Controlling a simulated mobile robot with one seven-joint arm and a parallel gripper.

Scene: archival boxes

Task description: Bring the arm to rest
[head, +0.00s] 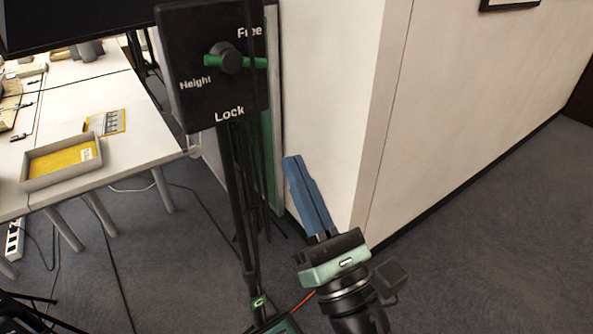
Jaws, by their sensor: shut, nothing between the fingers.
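My gripper (291,160) is at the lower middle of the head view. Its two long blue fingers lie side by side, shut, with nothing between them. They point up and slightly left, in front of the white wall corner. My wrist, with a pale green band, shows below the fingers, and the arm runs out of the bottom edge.
A black stand holds a panel (213,62) marked Free, Height and Lock, close to the left of my gripper. A white table (100,162) at left carries a grey tray (30,184) with yellow contents. A white wall (470,110) stands behind. Carpet (480,260) at right is clear.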

